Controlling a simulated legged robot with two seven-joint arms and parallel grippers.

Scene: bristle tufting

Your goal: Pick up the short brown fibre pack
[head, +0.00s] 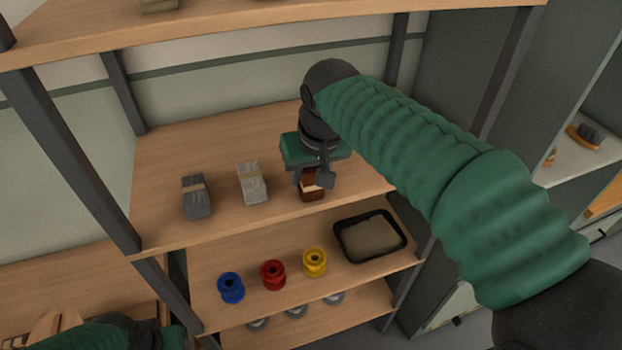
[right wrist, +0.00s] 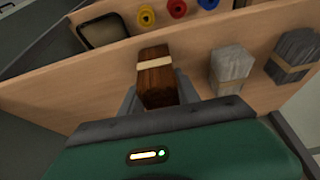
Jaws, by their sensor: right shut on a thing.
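The short brown fibre pack (head: 312,188) stands on the middle wooden shelf, a dark brown block with a pale band. In the right wrist view the brown pack (right wrist: 155,75) sits between the fingers of my right gripper (right wrist: 158,98). In the head view my right gripper (head: 312,180) reaches down over the pack and is shut on it, hiding part of it. I cannot tell whether the pack is clear of the shelf. My left arm shows at the bottom left corner of the head view, but its fingers are not visible.
A light grey pack (head: 252,183) and a dark grey pack (head: 196,197) stand left of the brown one. The shelf below holds blue (head: 231,288), red (head: 273,275) and yellow (head: 314,263) spools and a black tray (head: 343,252). Dark posts and an upper shelf (head: 250,22) frame the space.

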